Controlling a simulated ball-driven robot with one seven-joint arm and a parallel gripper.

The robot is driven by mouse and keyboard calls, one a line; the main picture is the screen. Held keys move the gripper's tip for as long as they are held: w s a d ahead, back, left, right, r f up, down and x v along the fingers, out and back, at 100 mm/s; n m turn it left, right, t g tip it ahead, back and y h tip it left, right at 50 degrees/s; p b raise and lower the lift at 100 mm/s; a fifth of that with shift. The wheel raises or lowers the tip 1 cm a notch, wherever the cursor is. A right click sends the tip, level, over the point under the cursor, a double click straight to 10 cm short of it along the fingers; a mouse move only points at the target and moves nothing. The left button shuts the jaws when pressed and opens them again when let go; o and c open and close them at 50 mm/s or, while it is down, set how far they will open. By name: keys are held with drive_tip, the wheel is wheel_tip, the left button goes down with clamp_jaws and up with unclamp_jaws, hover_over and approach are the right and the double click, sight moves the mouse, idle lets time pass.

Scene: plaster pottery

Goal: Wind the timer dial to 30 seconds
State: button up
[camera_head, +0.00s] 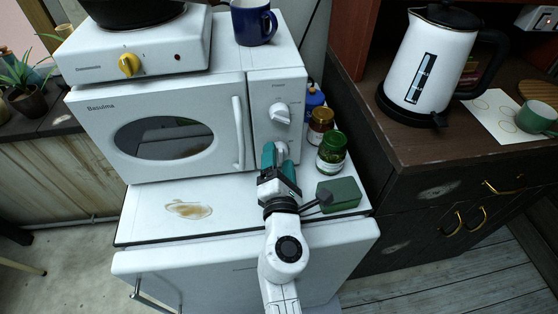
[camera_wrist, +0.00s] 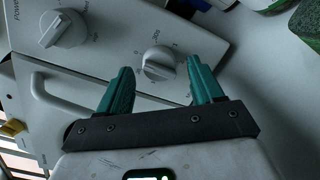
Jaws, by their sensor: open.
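The white microwave (camera_head: 170,95) has a control panel on its right side. The upper knob, marked Power (camera_head: 281,113), also shows at the upper left of the wrist view (camera_wrist: 63,30). The lower knob, the timer dial (camera_wrist: 158,65), is white and round with a raised grip bar and small marks around it. In the head view it is mostly hidden by my gripper (camera_head: 279,160). In the wrist view my gripper (camera_wrist: 160,78) is open, with one teal finger at each side of the dial. I cannot tell whether the fingers touch it. The exact dial setting is too small to read.
The microwave door handle (camera_head: 239,133) is left of the panel. A green jar (camera_head: 332,152), a brown-lidded jar (camera_head: 320,124) and a green sponge-like block (camera_head: 340,195) stand close to the right. A brown stain (camera_head: 188,209) marks the white top in front.

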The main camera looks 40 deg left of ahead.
drive_tip(key=shift+w+a, duration=0.2)
drive_tip(key=shift+w, duration=0.05)
drive_tip(key=shift+c, duration=0.3)
drive_tip(key=c, duration=1)
drive_tip(key=shift+r+m, duration=0.1)
drive_tip(key=shift+m, duration=0.3)
drive_tip(key=m+p, duration=0.1)
drive_tip(key=m, duration=0.3)
drive_tip(key=shift+r+m, duration=0.1)
drive_tip(key=shift+m, duration=0.2)
drive_tip(key=m, duration=0.3)
drive_tip(key=m+g+p, duration=0.1)
drive_tip(key=m, duration=0.1)
drive_tip(key=shift+d+m+g, duration=0.1)
drive_tip(key=shift+m+g, duration=0.2)
drive_tip(key=shift+m, duration=0.1)
